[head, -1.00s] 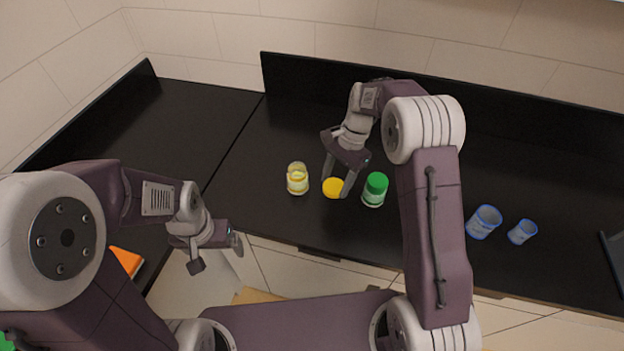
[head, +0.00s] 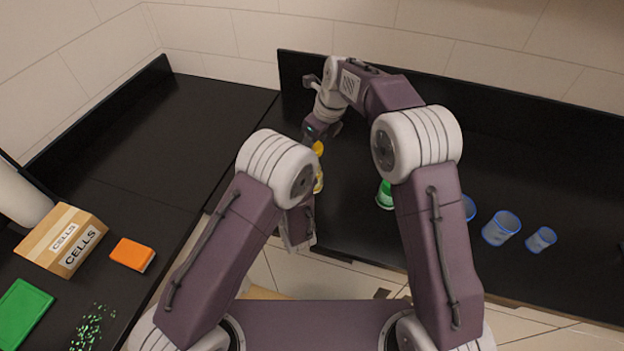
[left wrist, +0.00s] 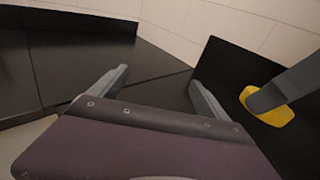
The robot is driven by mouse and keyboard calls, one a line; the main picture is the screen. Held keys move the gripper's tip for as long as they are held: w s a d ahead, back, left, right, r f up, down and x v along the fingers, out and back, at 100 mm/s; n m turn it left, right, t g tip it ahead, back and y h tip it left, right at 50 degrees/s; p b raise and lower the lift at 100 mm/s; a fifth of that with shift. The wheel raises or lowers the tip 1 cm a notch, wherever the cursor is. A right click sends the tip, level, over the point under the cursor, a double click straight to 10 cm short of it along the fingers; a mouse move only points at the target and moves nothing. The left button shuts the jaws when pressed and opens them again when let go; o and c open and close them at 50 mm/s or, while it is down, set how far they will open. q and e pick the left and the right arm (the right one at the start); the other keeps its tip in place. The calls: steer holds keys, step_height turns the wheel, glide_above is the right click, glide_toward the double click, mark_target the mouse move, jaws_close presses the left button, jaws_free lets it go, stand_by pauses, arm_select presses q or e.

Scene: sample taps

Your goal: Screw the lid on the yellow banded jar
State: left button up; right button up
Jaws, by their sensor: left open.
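The yellow banded jar (head: 319,183) stands on the black counter, partly hidden behind my left arm. The yellow lid (head: 318,148) is above and close to the jar; whether they touch is unclear. My right gripper (head: 319,133) is shut on the lid. The lid also shows in the left wrist view (left wrist: 270,108), with a grey finger of my right gripper against it. My left gripper (left wrist: 160,88) is open and empty. In the head view it sits near the counter's front edge, mostly behind my left arm, and its fingertips are hidden.
A green jar (head: 385,196) stands right of the yellow one, partly behind my right arm. Blue-rimmed clear cups (head: 501,228) are further right. On the left counter are a CELLS box (head: 62,240), an orange block (head: 132,254) and a green tray (head: 22,312). The back-left counter is clear.

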mark_target(319, 175)
arm_select(q)
steer(key=d+f+m+t+h, duration=0.1)
steer(key=d+m+h, duration=0.5)
steer(key=d, duration=0.7)
steer(key=shift+d+f+t+h, duration=0.15)
steer(key=shift+f+t+h, duration=0.15)
steer(key=shift+t+h, duration=0.65)
step_height(319, 175, down, 8)
steer(key=shift+r, duration=0.15)
steer(key=w, duration=0.7)
steer(key=shift+w+d, duration=0.1)
steer(key=shift+w, duration=0.2)
jaws_close()
arm_select(e)
steer(key=shift+f, duration=2.5)
